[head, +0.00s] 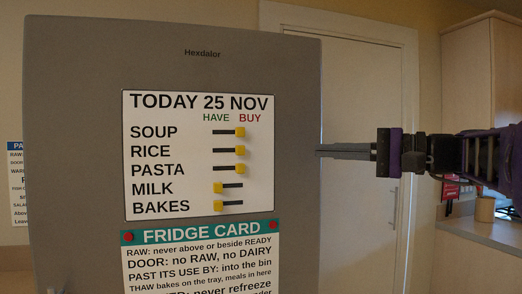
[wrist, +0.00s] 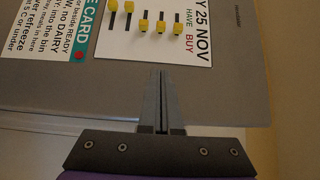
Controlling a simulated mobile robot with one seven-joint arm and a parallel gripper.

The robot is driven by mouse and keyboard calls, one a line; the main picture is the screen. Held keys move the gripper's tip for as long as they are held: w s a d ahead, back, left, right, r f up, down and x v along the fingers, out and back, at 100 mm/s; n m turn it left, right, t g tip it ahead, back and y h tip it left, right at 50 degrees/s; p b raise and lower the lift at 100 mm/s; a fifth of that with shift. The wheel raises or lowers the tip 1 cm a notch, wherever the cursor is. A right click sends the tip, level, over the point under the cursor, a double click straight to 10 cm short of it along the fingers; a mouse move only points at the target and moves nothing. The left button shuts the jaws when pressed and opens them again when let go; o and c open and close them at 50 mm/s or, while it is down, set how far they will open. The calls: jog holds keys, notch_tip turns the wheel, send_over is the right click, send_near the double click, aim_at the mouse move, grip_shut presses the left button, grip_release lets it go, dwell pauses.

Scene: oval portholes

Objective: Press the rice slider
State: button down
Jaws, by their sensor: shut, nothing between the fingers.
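The rice slider (head: 240,151) is a yellow knob on a short black track in the RICE row of a white list (head: 160,205) on the grey fridge. It sits at the right end, under BUY. In the wrist view the rice slider (wrist: 160,28) is the middle one of three level knobs, straight beyond my fingertips. My gripper (head: 318,152) is shut and empty, pointing left at the fridge's right edge, about level with the RICE row. In the wrist view my gripper (wrist: 160,73) has its tips by the list's BUY-side edge. I cannot tell how far they are from the surface.
The soup slider (head: 240,132) and pasta slider (head: 240,169) sit close above and below, also under BUY. The milk slider (head: 217,188) and bakes slider (head: 218,205) are under HAVE. A fridge card (head: 200,250) hangs below. A door (head: 355,90) and a counter (head: 480,232) are at right.

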aim_at(260, 150)
jog(key=shift+a, duration=0.1)
jog(key=x, duration=1)
jog(key=shift+a, duration=0.15)
jog(key=shift+s+a, duration=0.2)
jog(key=shift+a, duration=0.35)
jog(key=shift+s+a, duration=0.25)
jog(key=shift+a, duration=0.35)
jog(key=shift+s+a, duration=0.15)
jog(key=shift+a, duration=0.45)
jog(key=shift+a+f, duration=0.1)
